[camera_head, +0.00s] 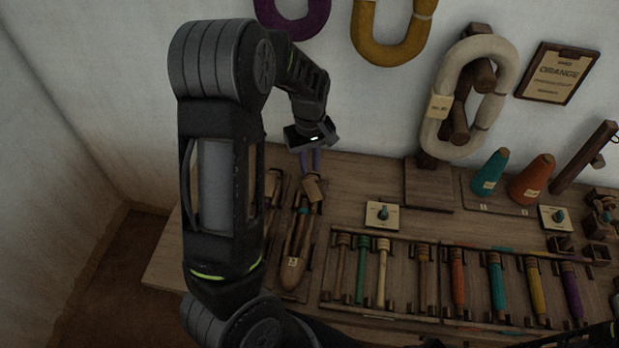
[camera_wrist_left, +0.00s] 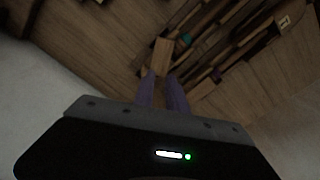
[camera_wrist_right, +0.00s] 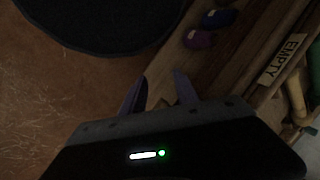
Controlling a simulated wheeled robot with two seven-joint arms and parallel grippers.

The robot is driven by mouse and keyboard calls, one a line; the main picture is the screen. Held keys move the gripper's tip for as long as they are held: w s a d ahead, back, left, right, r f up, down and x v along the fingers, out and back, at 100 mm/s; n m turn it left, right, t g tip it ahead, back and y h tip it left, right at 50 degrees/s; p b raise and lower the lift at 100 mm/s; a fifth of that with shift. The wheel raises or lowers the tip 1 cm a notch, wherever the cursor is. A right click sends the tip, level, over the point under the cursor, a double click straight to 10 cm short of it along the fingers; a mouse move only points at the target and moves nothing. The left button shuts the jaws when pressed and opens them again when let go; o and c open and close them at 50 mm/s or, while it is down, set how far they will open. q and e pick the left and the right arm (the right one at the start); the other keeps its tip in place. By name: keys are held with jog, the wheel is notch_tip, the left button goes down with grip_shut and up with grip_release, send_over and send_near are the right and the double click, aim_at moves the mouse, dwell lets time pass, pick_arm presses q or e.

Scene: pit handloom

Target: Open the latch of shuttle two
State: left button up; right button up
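Shuttle two (camera_head: 296,245) is a long wooden shuttle on the bench at left, with a pale number tag and a teal bit near its far end. It also shows in the left wrist view (camera_wrist_left: 228,46). A small wooden block, seemingly its latch (camera_head: 313,189), sticks up at the far end and shows in the left wrist view (camera_wrist_left: 162,56). My left gripper (camera_head: 311,165) is just above and behind this block, fingers apart, tips close to it; I cannot tell whether they touch. My right gripper (camera_wrist_right: 158,88) is open and empty, seen only in its wrist view.
Another shuttle (camera_head: 270,195) lies left of shuttle two, partly behind my left arm. Right of it, a rack (camera_head: 327,300) holds several bobbins. Yarn cones (camera_head: 532,180) and a cream yarn hank (camera_head: 502,90) are farther right. An EMPTY label (camera_wrist_right: 284,58) is near my right gripper.

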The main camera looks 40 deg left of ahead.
aim_at(310, 185)
pick_arm(q)
jog(key=shift+f, duration=4)
jog(key=shift+c, duration=0.6)
grip_shut()
